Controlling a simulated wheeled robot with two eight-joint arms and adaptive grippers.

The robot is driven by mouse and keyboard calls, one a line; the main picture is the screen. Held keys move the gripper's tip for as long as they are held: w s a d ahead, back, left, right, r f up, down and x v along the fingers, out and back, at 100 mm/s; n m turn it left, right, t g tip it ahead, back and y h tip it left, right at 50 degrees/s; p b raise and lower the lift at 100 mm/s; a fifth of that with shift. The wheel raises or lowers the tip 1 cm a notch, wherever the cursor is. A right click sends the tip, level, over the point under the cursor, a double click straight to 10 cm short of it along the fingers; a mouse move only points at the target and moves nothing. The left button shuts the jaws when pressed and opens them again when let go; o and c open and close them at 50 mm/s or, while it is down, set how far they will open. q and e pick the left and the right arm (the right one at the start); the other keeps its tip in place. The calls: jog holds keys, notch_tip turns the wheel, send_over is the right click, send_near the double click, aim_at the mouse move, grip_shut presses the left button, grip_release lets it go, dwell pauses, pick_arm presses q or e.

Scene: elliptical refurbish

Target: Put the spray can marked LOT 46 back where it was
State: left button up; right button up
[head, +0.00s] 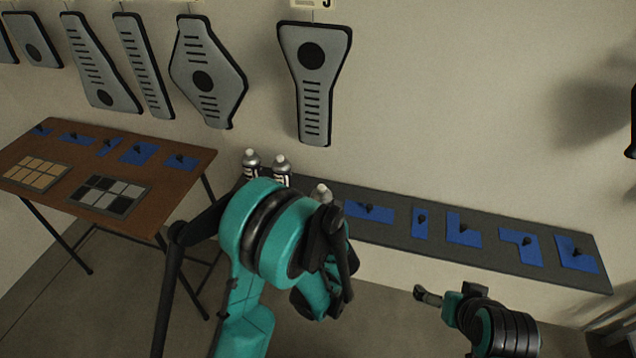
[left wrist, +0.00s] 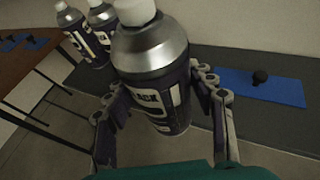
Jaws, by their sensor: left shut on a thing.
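My left gripper (left wrist: 160,92) is shut on a spray can with a silver shoulder, white cap and dark labelled body (left wrist: 160,100). Its label shows letters like "LACK"; no lot number is readable. In the head view, only this can's top (head: 321,191) shows above my left arm, which hides the gripper's fingers. Two similar spray cans, a left one (head: 251,160) and a right one (head: 281,170), stand at the left end of the grey shelf (head: 400,230). Their lot marks are not readable. My right gripper (head: 425,296) is small in view, apart from the shelf; its jaw state is unclear.
Several blue mats with black knobs, such as one mat (head: 370,212), lie along the shelf to the right. A brown table (head: 180,165) at left holds more mats and two sample trays. Grey panels, including one (head: 313,80), hang on the wall above.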

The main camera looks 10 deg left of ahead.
pick_arm(q)
jog(key=b+x, duration=0.1)
jog(key=x, duration=0.3)
jog(key=r+b+x, duration=0.1)
jog(key=b+x, duration=0.1)
jog(key=x, duration=0.3)
jog(key=b+x, duration=0.2)
jog(key=x, duration=0.3)
jog(key=shift+w+a+r, duration=0.15)
jog(key=shift+w+a, duration=0.05)
jog(key=shift+w, duration=0.2)
jog(key=shift+r, duration=0.2)
jog(key=o, duration=1.7)
jog(key=shift+f, duration=0.2)
jog(key=shift+r, duration=0.15)
